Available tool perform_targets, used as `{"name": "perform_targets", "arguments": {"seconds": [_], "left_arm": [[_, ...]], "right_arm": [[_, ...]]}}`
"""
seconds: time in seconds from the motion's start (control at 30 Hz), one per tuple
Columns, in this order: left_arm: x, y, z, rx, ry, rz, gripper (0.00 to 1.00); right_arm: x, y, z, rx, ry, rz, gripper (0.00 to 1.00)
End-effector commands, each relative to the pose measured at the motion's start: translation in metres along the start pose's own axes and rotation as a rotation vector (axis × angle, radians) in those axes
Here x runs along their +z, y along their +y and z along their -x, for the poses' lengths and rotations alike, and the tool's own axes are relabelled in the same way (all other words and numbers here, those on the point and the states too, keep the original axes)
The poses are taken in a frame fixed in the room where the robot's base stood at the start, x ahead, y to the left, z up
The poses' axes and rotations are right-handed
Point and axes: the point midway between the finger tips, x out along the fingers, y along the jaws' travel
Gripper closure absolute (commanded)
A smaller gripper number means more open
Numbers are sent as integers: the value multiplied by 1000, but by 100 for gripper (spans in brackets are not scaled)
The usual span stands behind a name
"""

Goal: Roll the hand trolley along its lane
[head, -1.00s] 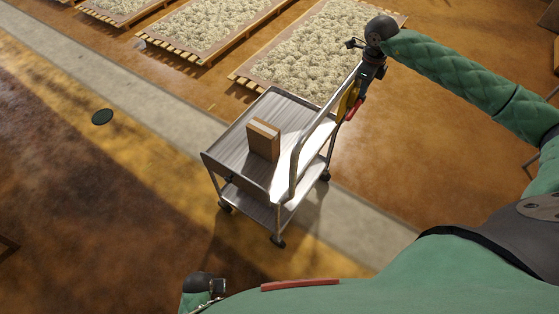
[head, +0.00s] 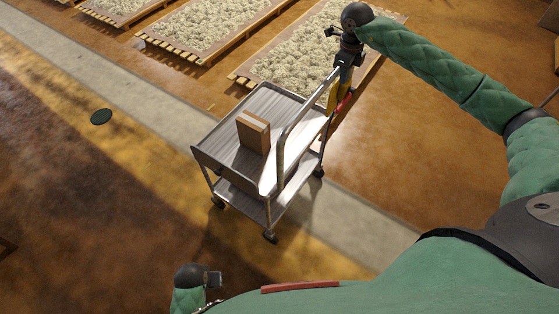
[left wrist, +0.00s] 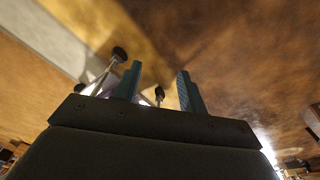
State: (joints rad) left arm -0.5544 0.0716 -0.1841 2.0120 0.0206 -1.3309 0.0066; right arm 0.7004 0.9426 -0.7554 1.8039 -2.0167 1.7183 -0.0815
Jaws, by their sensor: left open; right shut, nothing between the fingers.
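The hand trolley (head: 228,160) is a two-shelf metal cart on castors, upright across the pale grey strip (head: 160,105) and the yellowish band. A brown box (head: 253,133) stands on its top shelf. My right gripper (head: 345,72) is at the far upper end of the trolley's handle rail (head: 300,122); it is shut with nothing between its fingers, and whether it touches the rail is unclear. My left gripper (head: 214,280) is open and empty, low and apart from the trolley. In the left wrist view a trolley castor (left wrist: 120,53) shows beyond the open fingers (left wrist: 158,82).
Slatted pallets with pale, lumpy contents (head: 290,60) lie in a row behind the trolley. The floor left of the trolley looks clear.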

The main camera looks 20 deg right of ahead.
Motion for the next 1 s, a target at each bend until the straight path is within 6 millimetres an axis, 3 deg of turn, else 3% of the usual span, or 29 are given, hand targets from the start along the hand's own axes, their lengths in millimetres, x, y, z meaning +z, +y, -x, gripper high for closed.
{"name": "perform_targets", "arguments": {"seconds": [0.3,0.63,1.0], "left_arm": [[-11,3,33,4,12,0,59],[-5,9,64,13,2,3,59],[-14,12,105,20,20,6,59]], "right_arm": [[33,0,-1,1,-1,1,100],[65,0,-1,0,-1,1,100],[99,0,-1,0,-1,0,100]]}}
